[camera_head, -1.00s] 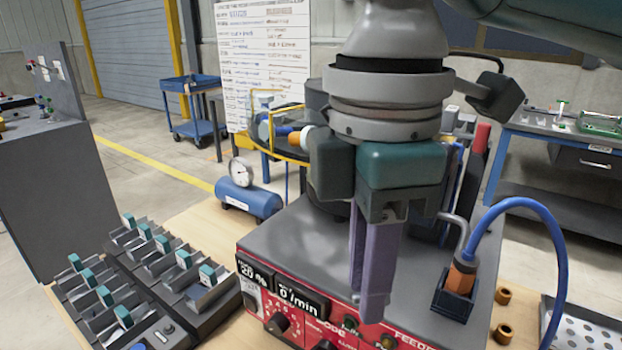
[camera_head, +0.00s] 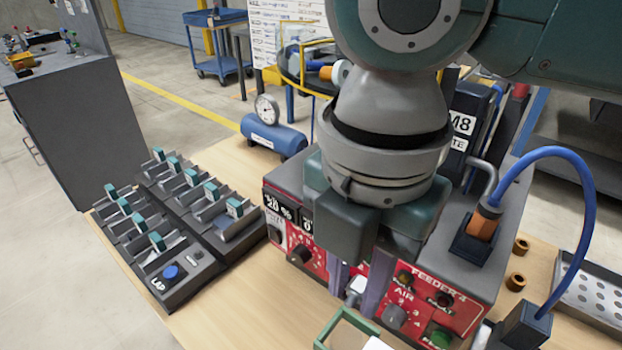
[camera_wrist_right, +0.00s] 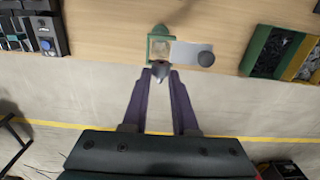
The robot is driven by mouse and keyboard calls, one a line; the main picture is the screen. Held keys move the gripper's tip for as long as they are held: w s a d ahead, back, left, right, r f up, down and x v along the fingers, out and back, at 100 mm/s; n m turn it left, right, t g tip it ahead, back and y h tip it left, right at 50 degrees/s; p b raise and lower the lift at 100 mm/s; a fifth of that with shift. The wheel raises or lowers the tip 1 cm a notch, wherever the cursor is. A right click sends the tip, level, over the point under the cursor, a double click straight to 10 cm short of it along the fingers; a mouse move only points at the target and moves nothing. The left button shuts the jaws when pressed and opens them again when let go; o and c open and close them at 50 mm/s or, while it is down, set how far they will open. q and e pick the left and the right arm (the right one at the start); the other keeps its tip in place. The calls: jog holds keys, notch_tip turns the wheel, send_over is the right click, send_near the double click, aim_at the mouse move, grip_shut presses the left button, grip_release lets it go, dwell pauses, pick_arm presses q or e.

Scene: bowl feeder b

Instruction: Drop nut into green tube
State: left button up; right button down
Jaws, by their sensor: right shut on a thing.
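The green tube shows in the head view as a green square rim (camera_head: 345,326) at the bottom edge, mostly cut off. In the right wrist view the green tube (camera_wrist_right: 160,36) stands on the wooden table just beyond my fingertips. My right gripper (camera_head: 357,290) points down in front of the red feeder panel, above and behind the green rim in the head view. Its purple fingers (camera_wrist_right: 160,75) are shut on a small dark grey nut (camera_wrist_right: 160,69) at their tips. The nut appears beside the tube's near edge, and its height above it is unclear. My left gripper is not in view.
The red feeder (camera_head: 450,290) stands close behind the fingers. A blue hose (camera_head: 590,210) arches at the right. Racks (camera_head: 165,220) occupy the left of the table. A green bin (camera_wrist_right: 262,50) is at right.

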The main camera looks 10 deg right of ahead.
notch_tip(320, 180, down, 7)
jog(key=b, duration=0.4)
jog(key=shift+f, duration=0.2)
dwell(0.5)
jog(key=c, duration=0.6)
grip_release()
jog(key=shift+r, duration=0.1)
notch_tip(320, 180, up, 10)
jog(key=shift+f, duration=0.1)
